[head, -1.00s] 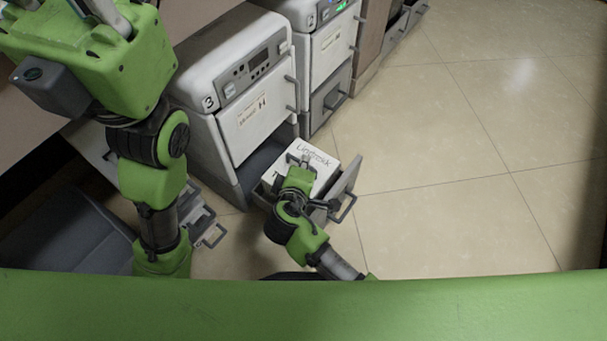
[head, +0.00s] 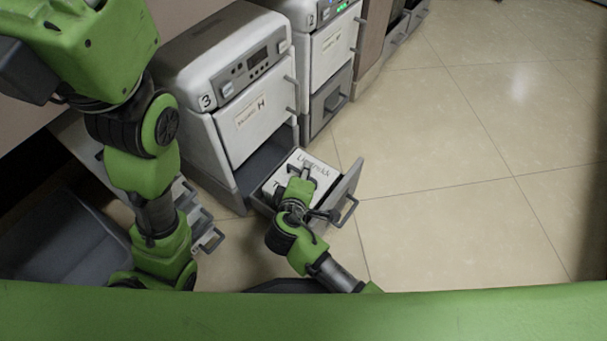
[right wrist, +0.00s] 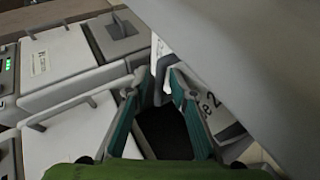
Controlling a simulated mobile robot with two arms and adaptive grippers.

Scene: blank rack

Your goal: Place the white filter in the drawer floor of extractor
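The white filter (head: 322,173) is a box with dark lettering on top. It sits low inside the pulled-out drawer (head: 347,190) of the extractor marked 3 (head: 248,122), within its walls. My right gripper (head: 305,170) is over the filter in the head view. In the right wrist view its two teal fingers (right wrist: 157,85) stand apart, with a dark gap between them. A white lettered surface of the filter (right wrist: 220,112) shows beside the right finger. Whether the fingers touch it is unclear.
Another extractor marked 2 (head: 328,50) stands beside the first, with its grey lower drawer (head: 328,103) shut. The tiled floor (head: 450,150) to the right is clear.

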